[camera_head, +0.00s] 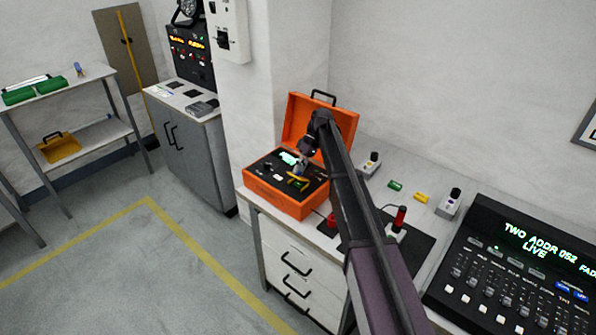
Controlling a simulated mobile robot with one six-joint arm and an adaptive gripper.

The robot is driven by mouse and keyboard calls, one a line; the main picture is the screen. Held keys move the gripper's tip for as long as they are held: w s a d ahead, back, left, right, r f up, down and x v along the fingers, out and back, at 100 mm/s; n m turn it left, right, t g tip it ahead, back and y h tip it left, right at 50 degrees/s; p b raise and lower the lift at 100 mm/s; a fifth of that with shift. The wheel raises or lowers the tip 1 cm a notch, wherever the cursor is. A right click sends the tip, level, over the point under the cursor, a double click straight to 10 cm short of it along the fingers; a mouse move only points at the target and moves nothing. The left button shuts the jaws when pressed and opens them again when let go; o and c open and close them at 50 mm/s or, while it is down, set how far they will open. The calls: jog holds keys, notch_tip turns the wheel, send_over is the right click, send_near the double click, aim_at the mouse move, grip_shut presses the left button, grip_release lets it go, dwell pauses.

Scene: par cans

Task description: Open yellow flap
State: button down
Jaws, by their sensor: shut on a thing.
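An open orange case (285,203) stands on the white bench, its lid raised at the back. Inside its dark panel is a small yellow piece (298,183), which looks like the yellow flap. My gripper (300,171) reaches down into the case from above and is shut at this yellow piece. The fingertips are small and dark here, and my arm hides the right part of the case. How far the flap is tilted is too small to tell.
A lighting console (520,265) stands at the right of the bench. A green piece (395,186), a yellow piece (421,197) and a red-topped joystick (399,218) lie or stand beside my arm. A yellow box (58,148) is on the left shelf. The floor at left is clear.

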jog(key=shift+c, duration=2.2)
grip_release()
jog(key=shift+w, duration=0.1)
jog(key=shift+s+d, duration=0.15)
jog(key=shift+s, duration=0.15)
jog(key=s+d+f+m+t+h, duration=0.2)
jog(key=s+d+m, duration=0.3)
jog(key=s+d, duration=0.5)
jog(key=s+d+f+m+t+h, duration=0.2)
jog(key=s+d+m+t, duration=0.2)
jog(key=s+d, duration=0.6)
jog(key=s+m, duration=0.1)
jog(key=s, duration=0.7)
jog(key=shift+s+d+h, duration=0.15)
jog(key=shift+d+h, duration=0.1)
jog(key=shift+h, duration=0.15)
